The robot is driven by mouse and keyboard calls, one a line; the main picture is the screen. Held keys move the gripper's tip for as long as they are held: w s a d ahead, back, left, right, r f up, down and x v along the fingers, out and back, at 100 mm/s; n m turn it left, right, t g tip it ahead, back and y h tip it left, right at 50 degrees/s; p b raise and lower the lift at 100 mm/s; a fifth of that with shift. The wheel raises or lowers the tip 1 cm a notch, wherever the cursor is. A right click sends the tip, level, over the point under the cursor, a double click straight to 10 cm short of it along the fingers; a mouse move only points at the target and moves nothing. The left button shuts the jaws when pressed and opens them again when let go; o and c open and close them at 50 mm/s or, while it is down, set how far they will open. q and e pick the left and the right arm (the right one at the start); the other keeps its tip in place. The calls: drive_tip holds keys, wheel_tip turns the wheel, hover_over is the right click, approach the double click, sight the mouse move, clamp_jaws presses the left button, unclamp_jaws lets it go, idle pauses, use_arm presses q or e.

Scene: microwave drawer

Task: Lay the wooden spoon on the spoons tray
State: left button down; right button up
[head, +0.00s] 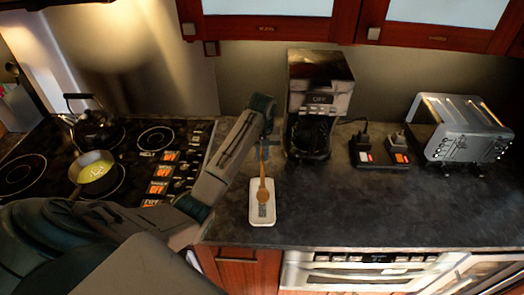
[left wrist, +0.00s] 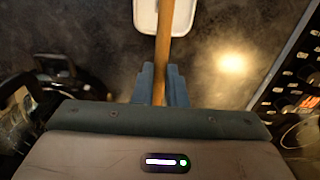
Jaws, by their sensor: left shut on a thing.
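The wooden spoon (head: 263,192) hangs from my left gripper (head: 265,148), its bowl end over the white spoons tray (head: 254,217). In the left wrist view the fingers (left wrist: 161,84) are shut on the spoon's handle (left wrist: 164,48). The tray's end (left wrist: 146,18) shows past the fingers there. The tray lies on the dark counter near its front edge. I cannot tell whether the spoon touches the tray. My right gripper is not in view.
A coffee maker (head: 318,100) stands behind and right of the tray. A stove with a kettle (head: 95,128) and a pot (head: 93,175) is on the left. A toaster (head: 462,128) stands at the right. The counter right of the tray (head: 350,210) is clear.

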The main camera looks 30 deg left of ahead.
sight(262, 158)
use_arm(q)
drive_tip(key=shift+f, duration=0.5)
drive_tip(key=shift+s+f, duration=0.15)
drive_tip(key=shift+f, duration=2.6)
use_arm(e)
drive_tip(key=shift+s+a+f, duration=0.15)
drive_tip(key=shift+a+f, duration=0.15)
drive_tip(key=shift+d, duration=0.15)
